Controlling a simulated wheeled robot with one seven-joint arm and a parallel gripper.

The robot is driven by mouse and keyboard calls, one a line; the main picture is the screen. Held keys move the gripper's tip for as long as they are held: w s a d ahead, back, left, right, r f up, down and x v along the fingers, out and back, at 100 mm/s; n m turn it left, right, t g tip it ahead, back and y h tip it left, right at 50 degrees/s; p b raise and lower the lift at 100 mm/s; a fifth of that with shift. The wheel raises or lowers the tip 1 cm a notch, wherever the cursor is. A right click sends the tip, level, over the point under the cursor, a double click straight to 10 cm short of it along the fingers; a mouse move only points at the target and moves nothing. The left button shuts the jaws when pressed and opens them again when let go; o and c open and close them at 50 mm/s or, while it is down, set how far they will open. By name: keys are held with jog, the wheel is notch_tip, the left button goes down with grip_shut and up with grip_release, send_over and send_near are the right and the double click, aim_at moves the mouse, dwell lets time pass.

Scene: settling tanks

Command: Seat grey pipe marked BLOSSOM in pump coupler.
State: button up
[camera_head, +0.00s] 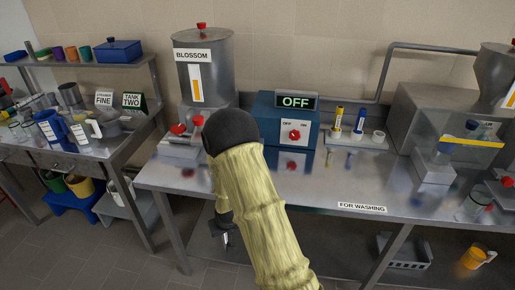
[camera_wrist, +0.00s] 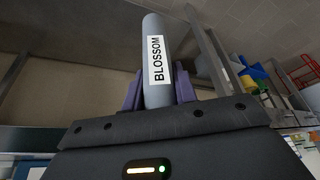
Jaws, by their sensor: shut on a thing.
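The grey pipe (camera_wrist: 153,32) with the white BLOSSOM label stands between the purple fingers of my gripper (camera_wrist: 159,88) in the wrist view. My gripper is shut on it. In the head view my arm hides most of the gripper, and the pipe cannot be made out there. A grey tank (camera_head: 212,72) labelled BLOSSOM stands on the steel bench, with red-handled fittings (camera_head: 185,127) at its foot. A blue box (camera_head: 268,112) with a red knob and an OFF display (camera_head: 296,101) stands to its right. I cannot tell which part is the pump coupler.
The steel bench (camera_head: 345,180) has a clear front strip marked FOR WASHING. A holder (camera_head: 357,139) with yellow and blue tubes stands behind it. A grey machine (camera_head: 425,115) stands at the right. A side table (camera_head: 95,145) at the left carries jugs.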

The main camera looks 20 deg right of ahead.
jog(key=shift+w+d, duration=0.15)
jog(key=shift+w, duration=0.1)
jog(key=shift+s, duration=0.1)
